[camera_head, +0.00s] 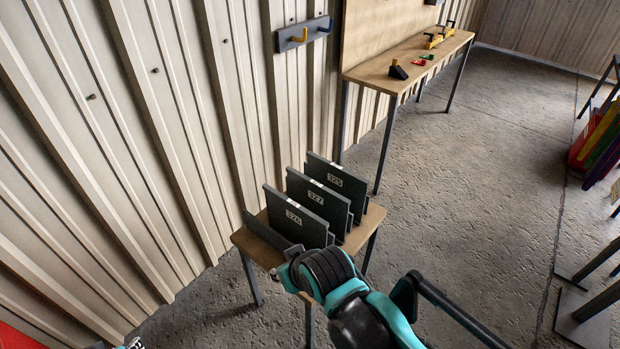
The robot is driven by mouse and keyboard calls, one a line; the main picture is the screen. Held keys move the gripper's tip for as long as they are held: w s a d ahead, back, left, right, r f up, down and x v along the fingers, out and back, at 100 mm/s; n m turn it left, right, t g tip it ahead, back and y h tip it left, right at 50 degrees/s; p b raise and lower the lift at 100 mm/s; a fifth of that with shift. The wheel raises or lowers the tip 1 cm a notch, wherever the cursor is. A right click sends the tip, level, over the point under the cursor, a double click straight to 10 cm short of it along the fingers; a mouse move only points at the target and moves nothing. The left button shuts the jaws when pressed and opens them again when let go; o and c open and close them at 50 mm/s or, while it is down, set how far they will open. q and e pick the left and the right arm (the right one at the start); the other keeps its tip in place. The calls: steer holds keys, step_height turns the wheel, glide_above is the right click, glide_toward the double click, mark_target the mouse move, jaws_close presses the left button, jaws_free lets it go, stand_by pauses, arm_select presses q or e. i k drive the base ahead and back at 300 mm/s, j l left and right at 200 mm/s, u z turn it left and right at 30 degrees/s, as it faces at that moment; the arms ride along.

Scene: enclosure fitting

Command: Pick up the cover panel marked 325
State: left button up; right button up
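Three dark grey cover panels stand upright in a row on a small wooden table (245,238) against the wall. The farthest panel (347,187) has a white label that seems to read 325. The middle panel (330,205) reads 327. The nearest panel (293,222) seems to read 326. A teal and black arm of mine crosses the table's near corner, in front of the panels. Its gripper does not show clearly. At the bottom left edge only a small bit of another arm of mine shows, with no gripper fingers visible. No gripper is seen touching a panel.
A long wooden bench (405,55) with small yellow, red, green and black items stands behind. Hooks (304,34) hang on the corrugated wall. Coloured panels (600,140) lean in a rack at the right. The concrete floor between is clear.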

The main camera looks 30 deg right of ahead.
mark_target(354, 187)
steer(key=l+u, duration=0.2)
steer(key=l, duration=0.45)
steer(key=l+u, duration=0.25)
steer(key=l, duration=0.45)
steer(key=l+u, duration=0.2)
steer(key=l, duration=0.5)
steer(key=k+l+u, duration=0.2)
steer(key=l, duration=0.45)
steer(key=i+l, duration=0.1)
steer(key=l, duration=1.25)
steer(key=i+l, duration=0.1)
steer(key=l, duration=1.2)
